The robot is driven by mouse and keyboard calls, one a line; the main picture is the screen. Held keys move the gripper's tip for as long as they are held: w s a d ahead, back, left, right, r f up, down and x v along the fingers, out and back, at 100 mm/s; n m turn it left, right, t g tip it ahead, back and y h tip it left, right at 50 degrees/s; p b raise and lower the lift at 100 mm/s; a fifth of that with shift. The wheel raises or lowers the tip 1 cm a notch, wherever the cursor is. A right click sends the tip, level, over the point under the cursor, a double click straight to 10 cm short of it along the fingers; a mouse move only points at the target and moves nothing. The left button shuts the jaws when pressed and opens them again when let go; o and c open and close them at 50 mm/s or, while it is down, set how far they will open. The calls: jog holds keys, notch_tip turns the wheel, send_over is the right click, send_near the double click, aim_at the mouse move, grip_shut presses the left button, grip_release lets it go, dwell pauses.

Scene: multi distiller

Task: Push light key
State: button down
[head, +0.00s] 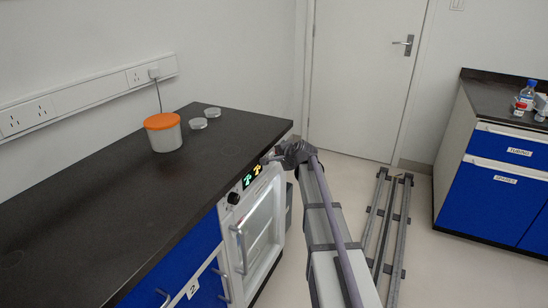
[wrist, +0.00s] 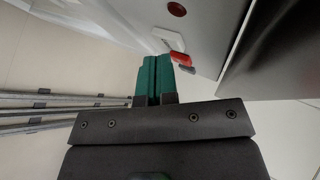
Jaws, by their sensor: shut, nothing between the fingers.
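My gripper (head: 266,160) is at the front panel of the white cabinet (head: 262,226) under the bench, near the right end of its displays. In the wrist view my gripper (wrist: 156,58) shows two teal fingers shut together with nothing between them. A red key-like part (wrist: 181,58) sits just right of the fingertips on the pale panel (wrist: 197,28). A white part (wrist: 168,38) and a small grey part (wrist: 187,69) are beside it. A dark red round part (wrist: 176,9) is farther up. I cannot read labels or tell which is the light key, nor whether the fingers touch anything.
The cabinet has green and yellow displays (head: 252,174), a black knob (head: 233,198) and a glass door. An orange-lidded tub (head: 163,132) and small clear dishes stand on the black bench (head: 110,190). Floor rails (head: 388,228) lie to the right.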

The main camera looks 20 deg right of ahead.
jog(key=shift+w+a+r, duration=0.15)
jog(key=shift+w, duration=0.2)
jog(key=shift+w+a+r, duration=0.1)
jog(key=shift+w, duration=0.25)
jog(key=shift+s+f, duration=0.1)
jog(key=shift+s, duration=0.1)
jog(key=s+d, duration=0.3)
jog(key=s, duration=0.1)
jog(key=shift+s+d+f, duration=0.35)
jog(key=shift+s, duration=0.05)
dwell(2.0)
jog(key=shift+s, duration=0.1)
